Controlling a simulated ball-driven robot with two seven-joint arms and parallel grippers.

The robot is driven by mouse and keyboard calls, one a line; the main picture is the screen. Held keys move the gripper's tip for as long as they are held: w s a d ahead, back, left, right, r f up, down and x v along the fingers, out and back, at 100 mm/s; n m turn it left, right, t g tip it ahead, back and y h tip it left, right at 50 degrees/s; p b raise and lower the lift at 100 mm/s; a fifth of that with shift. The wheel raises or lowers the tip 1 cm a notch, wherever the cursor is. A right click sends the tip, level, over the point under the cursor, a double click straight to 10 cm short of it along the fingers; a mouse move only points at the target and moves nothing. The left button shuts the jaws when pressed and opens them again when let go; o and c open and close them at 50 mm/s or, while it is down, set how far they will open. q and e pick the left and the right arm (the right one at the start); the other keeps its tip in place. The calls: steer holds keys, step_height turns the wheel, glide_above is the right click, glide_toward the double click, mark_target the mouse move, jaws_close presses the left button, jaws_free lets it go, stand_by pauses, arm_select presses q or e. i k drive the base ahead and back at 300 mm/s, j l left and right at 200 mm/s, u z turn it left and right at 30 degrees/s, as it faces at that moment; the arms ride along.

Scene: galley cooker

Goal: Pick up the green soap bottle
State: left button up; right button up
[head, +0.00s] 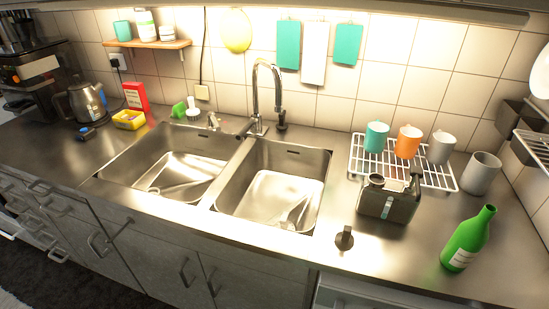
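A green bottle (468,240) with a pale label stands on the counter at the far right of the head view, close to the front edge. It has a narrow neck with an open-looking dark top and appears tilted in the picture. I cannot tell from its label whether it holds soap. Nothing touches it. Neither of my grippers shows in this view.
A dark canister (388,203) and a small black knob-like item (344,238) stand left of the bottle. A white rack (440,180) with cups and a grey mug (481,173) are behind it. A double sink (327,185) lies further left. Counter around the bottle is clear.

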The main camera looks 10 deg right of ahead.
mark_target(470, 237)
steer(key=z, duration=1.3)
